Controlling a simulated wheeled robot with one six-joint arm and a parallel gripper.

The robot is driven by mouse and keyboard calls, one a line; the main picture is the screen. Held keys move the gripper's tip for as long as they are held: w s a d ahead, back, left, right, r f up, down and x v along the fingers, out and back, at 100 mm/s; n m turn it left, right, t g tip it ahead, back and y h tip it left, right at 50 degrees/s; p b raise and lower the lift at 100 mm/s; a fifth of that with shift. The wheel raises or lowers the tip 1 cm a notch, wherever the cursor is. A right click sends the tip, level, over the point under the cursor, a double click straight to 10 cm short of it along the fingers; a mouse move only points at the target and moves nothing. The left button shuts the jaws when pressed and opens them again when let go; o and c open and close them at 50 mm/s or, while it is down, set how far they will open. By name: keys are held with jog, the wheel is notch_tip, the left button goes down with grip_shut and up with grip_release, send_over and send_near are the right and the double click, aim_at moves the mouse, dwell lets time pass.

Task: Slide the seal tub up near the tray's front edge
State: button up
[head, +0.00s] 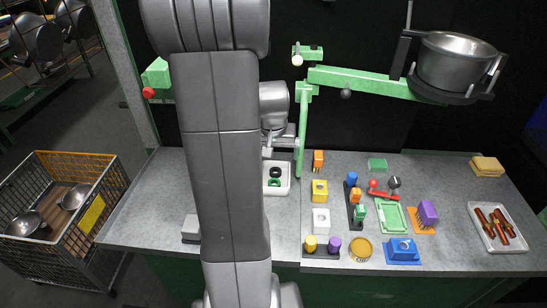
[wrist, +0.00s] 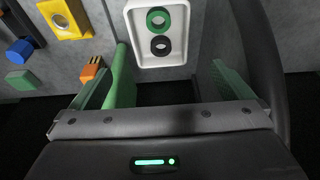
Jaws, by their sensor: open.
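The seal tub is a small white open tub (head: 287,191) on the grey counter, just right of my arm in the head view. It holds a green ring (head: 274,183) and a black ring. In the wrist view the tub (wrist: 176,58) is at the top centre, with the green ring above the black one. My gripper (wrist: 168,78) is open and empty, its two green-padded fingers wide apart, with the tub showing beyond and between them. In the head view my gripper (head: 280,143) is partly hidden by my arm. A white tray (head: 478,219) with brown-handled tools lies at the counter's right.
A green post (head: 301,130) rises close to the tub's right. Right of it stand an orange block (head: 318,158), a yellow block (head: 319,190) and several small coloured parts. A pot (head: 456,62) hangs upper right. The counter (head: 150,215) is mostly clear at left.

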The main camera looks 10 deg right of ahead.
aim_at(275, 174)
jog(key=x, duration=1.3)
jog(key=shift+f, duration=0.3)
jog(key=c, duration=0.8)
